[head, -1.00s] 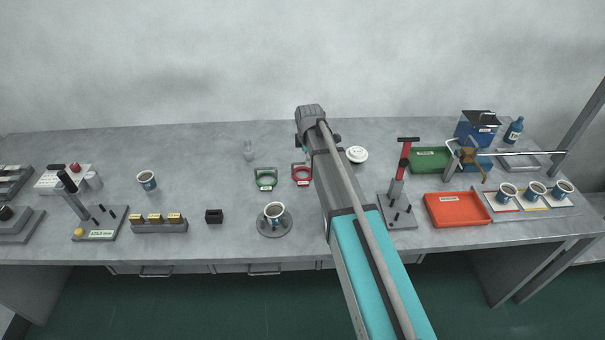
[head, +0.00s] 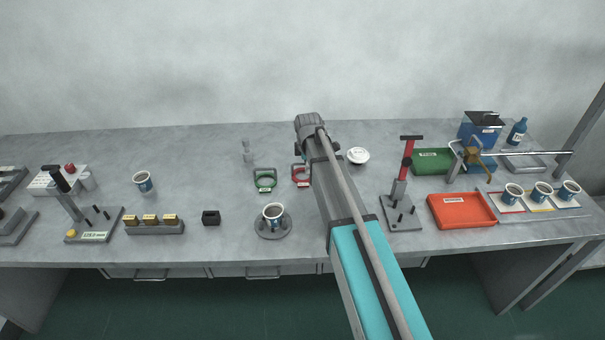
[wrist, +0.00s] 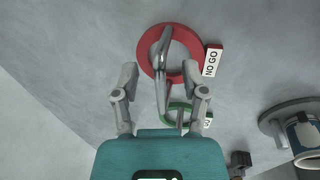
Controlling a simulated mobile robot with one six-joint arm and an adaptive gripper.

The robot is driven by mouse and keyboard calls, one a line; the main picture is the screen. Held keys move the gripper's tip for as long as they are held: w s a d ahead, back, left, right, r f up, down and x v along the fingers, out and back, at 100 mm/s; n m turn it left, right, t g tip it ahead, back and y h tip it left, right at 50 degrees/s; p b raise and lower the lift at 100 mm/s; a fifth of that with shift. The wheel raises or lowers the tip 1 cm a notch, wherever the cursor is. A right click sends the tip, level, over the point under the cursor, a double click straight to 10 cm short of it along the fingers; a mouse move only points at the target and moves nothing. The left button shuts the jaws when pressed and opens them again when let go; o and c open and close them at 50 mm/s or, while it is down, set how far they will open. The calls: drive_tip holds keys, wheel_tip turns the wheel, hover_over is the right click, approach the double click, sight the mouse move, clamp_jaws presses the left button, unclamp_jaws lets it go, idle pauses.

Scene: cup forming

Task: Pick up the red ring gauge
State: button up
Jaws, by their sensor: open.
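The red ring gauge (wrist: 145,45) lies flat on the bench, with a metallic bar across its opening and a white NO GO tag at its right in the wrist view. It also shows in the head view (head: 294,179), partly covered by my arm. My gripper (wrist: 160,72) is open and empty above the bench. In the wrist view its two fingers appear on either side of the ring's lower part, and the ring's middle lies a little beyond the fingertips. I cannot tell the height between fingertips and ring.
A green ring gauge (head: 254,180) lies just left of the red one. A cup on a round stand (head: 286,230) is nearer the front edge. A white round item (head: 358,155) lies to the right. The bench behind the gauges is mostly clear.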

drive_tip(key=shift+c, duration=0.3)
clamp_jaws()
drive_tip(key=shift+r, duration=0.2)
wheel_tip(320, 180, up, 3)
drive_tip(key=p, duration=0.3)
drive_tip(key=shift+f, duration=0.1)
drive_tip(key=s+d+r+p, duration=0.1)
drive_tip(key=s+r+p, duration=0.9)
drive_tip(key=s, duration=0.4)
drive_tip(key=shift+d, duration=0.2)
drive_tip(key=shift+f, duration=0.1)
idle(0.5)
